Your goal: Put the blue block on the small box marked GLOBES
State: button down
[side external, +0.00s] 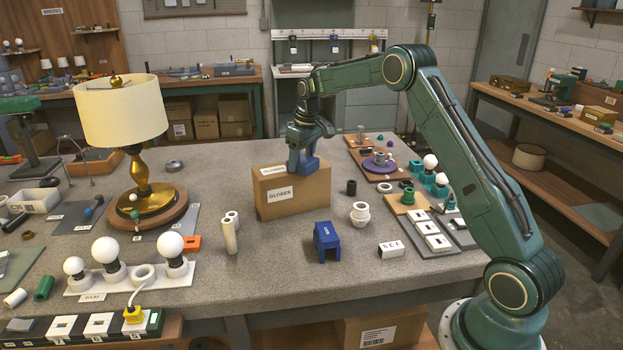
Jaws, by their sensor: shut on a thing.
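The small cardboard box marked GLOBES (290,194) stands upright near the middle of the grey table. My gripper (303,158) points down over the top of this box and is shut on a blue block (308,165). The block is at the box's top face; I cannot tell whether it rests on it or hangs just above. My fingers hide part of the block.
A brass lamp with a cream shade (122,110) stands to the left. White cylinders (229,233) and a white ringed part (360,213) stand near the box. A bulb strip (128,278) lies at front left. Boards with small parts (384,165) lie to the right.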

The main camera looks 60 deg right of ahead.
aim_at(308, 161)
jog(key=shift+c, duration=1.6)
grip_release()
jog(key=shift+f, duration=0.15)
notch_tip(308, 161, up, 12)
jog(key=s, duration=0.1)
jog(key=shift+s, duration=0.4)
